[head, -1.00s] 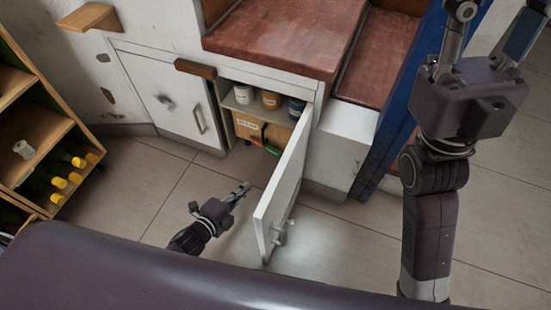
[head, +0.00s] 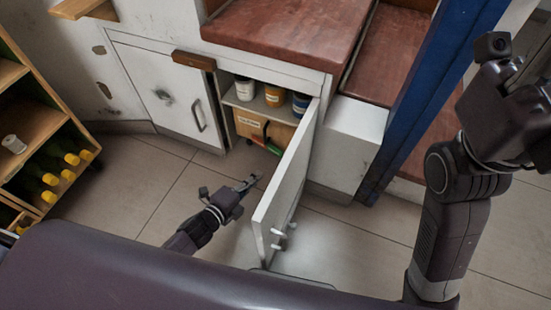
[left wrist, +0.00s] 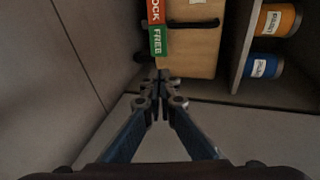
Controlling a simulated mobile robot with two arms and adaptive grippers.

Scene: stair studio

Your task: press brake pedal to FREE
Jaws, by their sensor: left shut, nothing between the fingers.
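The brake pedal has a red LOCK part (left wrist: 153,12) and a green FREE part (left wrist: 157,41) in the left wrist view. It sits at the side of a wooden box (left wrist: 190,55) inside the open cupboard. In the head view its green part (head: 273,149) shows low in the opening. My left gripper (head: 253,181) is shut and empty, in front of the cupboard. In the left wrist view its fingertips (left wrist: 158,76) point at the green end; I cannot tell whether they touch. My right gripper's body (head: 505,115) is at the right edge, its fingers not clearly seen.
The open white door (head: 284,190) stands just right of my left gripper. Jars stand on the shelf above the box, including an orange one (left wrist: 277,20) and a blue one (left wrist: 264,66). A bottle rack (head: 35,130) is at left. Floor (head: 130,185) is clear between.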

